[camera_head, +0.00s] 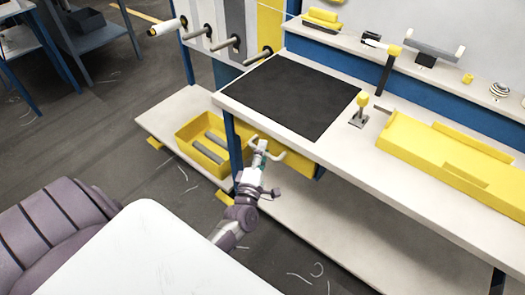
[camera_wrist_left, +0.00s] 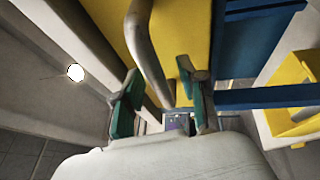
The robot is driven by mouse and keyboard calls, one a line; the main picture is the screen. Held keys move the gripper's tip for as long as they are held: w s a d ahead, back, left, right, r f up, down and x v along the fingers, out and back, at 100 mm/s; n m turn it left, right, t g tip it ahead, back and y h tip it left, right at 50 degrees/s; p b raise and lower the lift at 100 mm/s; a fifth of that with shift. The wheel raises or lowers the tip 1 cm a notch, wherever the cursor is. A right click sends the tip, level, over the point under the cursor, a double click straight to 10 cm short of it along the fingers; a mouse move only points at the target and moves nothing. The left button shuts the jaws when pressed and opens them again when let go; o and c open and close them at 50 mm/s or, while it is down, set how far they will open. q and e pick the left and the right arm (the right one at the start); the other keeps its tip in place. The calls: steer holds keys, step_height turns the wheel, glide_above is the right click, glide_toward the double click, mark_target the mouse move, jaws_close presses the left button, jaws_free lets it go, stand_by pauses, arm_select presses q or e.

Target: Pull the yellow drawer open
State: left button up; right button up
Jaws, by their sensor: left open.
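The yellow drawer (camera_head: 300,163) hangs under the front of the white workbench and looks closed. Its yellow front also fills the upper middle of the left wrist view (camera_wrist_left: 190,30). A curved grey bar handle (camera_wrist_left: 147,48) stands out from that front. My left gripper (camera_head: 262,147) is at the handle, partly covering it and the drawer front in the head view. In the left wrist view its two green-padded fingers (camera_wrist_left: 163,100) are apart, with the lower part of the handle between them. I cannot tell whether either pad touches it. My right gripper is out of view.
A dark mat (camera_head: 290,97) and a long yellow tray (camera_head: 440,150) lie on the workbench (camera_head: 350,140). A yellow bin (camera_head: 190,135) with grey rods stands on the lower shelf (camera_head: 340,225). A blue leg (camera_head: 230,145) stands close left of my left gripper.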

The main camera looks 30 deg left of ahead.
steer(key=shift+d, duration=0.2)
arm_select(q)
jaws_close()
stand_by(0.3)
